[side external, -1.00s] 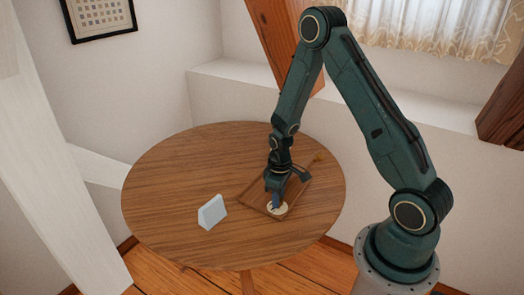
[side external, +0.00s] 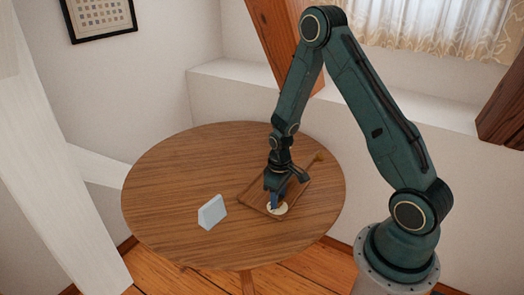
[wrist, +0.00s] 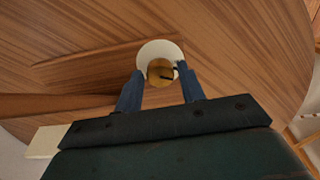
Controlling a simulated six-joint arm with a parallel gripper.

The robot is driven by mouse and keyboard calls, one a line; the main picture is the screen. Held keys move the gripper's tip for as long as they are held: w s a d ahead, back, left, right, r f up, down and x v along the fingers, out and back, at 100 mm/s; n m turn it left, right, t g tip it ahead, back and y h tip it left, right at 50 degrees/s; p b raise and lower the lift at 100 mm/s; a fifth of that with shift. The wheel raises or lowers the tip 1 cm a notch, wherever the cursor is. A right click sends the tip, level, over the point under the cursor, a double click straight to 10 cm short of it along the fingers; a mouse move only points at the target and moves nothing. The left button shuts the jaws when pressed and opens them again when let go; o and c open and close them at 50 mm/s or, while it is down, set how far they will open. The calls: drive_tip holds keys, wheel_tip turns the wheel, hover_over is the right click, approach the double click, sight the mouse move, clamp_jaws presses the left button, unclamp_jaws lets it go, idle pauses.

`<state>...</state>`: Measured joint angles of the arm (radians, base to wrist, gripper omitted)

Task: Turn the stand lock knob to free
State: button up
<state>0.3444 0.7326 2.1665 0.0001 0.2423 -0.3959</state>
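The stand lock knob (wrist: 160,72) is a round brass-coloured piece with a short dark mark towards its right side. It sits at the edge of a cream round disc (wrist: 159,49), which also shows in the side view (side external: 278,210). My gripper (wrist: 161,70) points down at the knob, with one blue finger on each side of it. The fingers are close to the knob's sides; whether they press on it is not clear. In the side view my gripper (side external: 276,204) hides the knob. The wooden stand (side external: 254,197) lies flat on the table under my gripper.
A pale grey wedge-shaped block (side external: 212,212) stands on the round wooden table (side external: 165,190), left of the stand. A small yellowish piece (side external: 318,157) is at the stand's far right corner. The left half of the table is mostly clear.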

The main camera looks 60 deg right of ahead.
wheel_tip(320, 180, up, 14)
drive_tip(key=shift+f, duration=0.15)
idle(0.7)
idle(0.4)
drive_tip(key=n, duration=0.5)
drive_tip(key=shift+f, duration=0.1)
drive_tip(key=shift+f, duration=6.8)
drive_tip(key=c, duration=0.7)
